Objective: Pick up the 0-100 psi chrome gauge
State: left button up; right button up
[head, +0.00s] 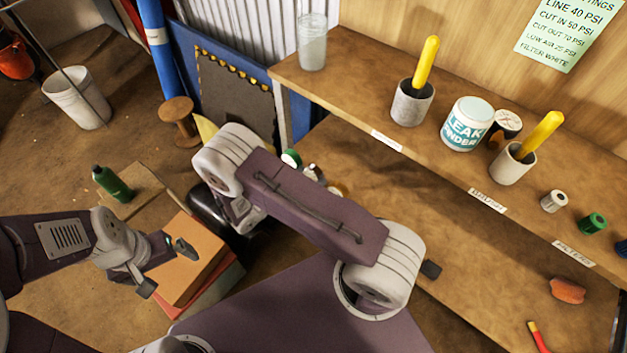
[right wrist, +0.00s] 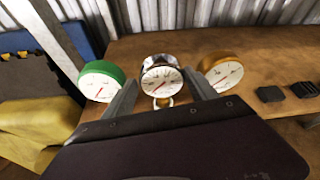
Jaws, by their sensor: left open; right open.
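The chrome gauge (right wrist: 161,80) stands in the right wrist view with its white dial facing me, between a green gauge (right wrist: 101,82) and a brass-coloured gauge (right wrist: 221,72). The dial print is too small to read. My right gripper (right wrist: 160,85) is open, its two fingers on either side of the chrome gauge in the picture; I see no grip on it. In the head view the green gauge (head: 291,158) and part of the chrome one (head: 313,172) show past my right arm, which hides the right fingers. My left gripper (head: 165,268) is open and empty at the lower left.
The gauges are on the lower wooden bench (head: 390,175). Above it, a shelf (head: 365,75) holds a glass jar (head: 312,42), cups with yellow handles and a white tub (head: 467,124). A cardboard box (head: 195,262) is near my left gripper. A yellow cloth-like thing (right wrist: 40,130) lies left.

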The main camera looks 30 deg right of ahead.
jog(key=b+x, duration=0.1)
jog(key=x, duration=0.3)
jog(key=shift+s+d+f+b, duration=0.15)
jog(key=shift+d+b, duration=0.05)
jog(key=shift+b, duration=0.1)
jog(key=shift+w+d+f, duration=0.1)
jog(key=shift+w+d, duration=0.1)
jog(key=shift+d, duration=0.15)
jog(key=c, duration=1.2)
notch_tip(320, 180, up, 10)
jog(key=p, duration=0.4)
jog(key=shift+c, duration=0.2)
